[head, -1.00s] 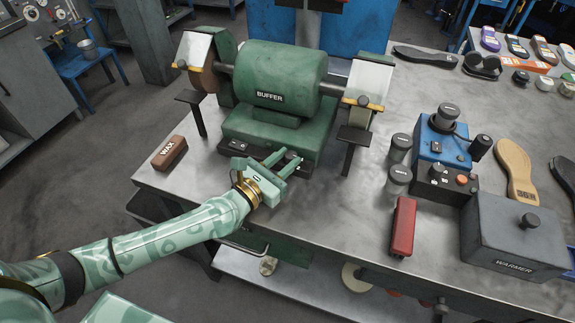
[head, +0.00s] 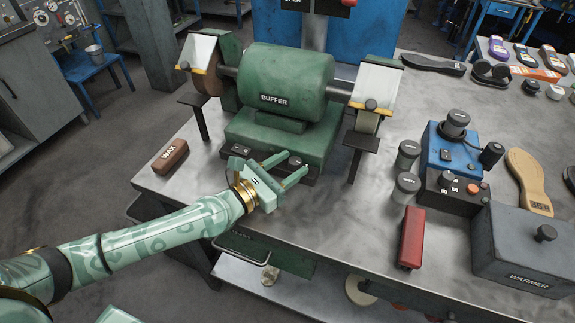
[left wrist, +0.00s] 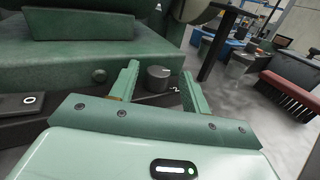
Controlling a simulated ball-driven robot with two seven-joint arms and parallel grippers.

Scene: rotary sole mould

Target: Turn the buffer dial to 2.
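The green buffer (head: 285,85) stands on the metal bench, with a dark control strip along its front base. The buffer dial (head: 295,161) is a small dark round knob at the right of that strip. My left gripper (head: 298,162) is open, with its two fingers around the dial. In the left wrist view the dial (left wrist: 158,77) sits between the fingers (left wrist: 160,80), with a gap on each side. A white "2" shows just right of the dial. The pointer's setting is too small to read. My right gripper is out of view.
A switch marked 0 (left wrist: 30,99) is left of the dial. A wax block (head: 170,157) lies left of the buffer. A red brush (head: 411,238), a blue device (head: 447,150) and the grey warmer (head: 525,250) stand right. Bare bench lies between buffer and brush.

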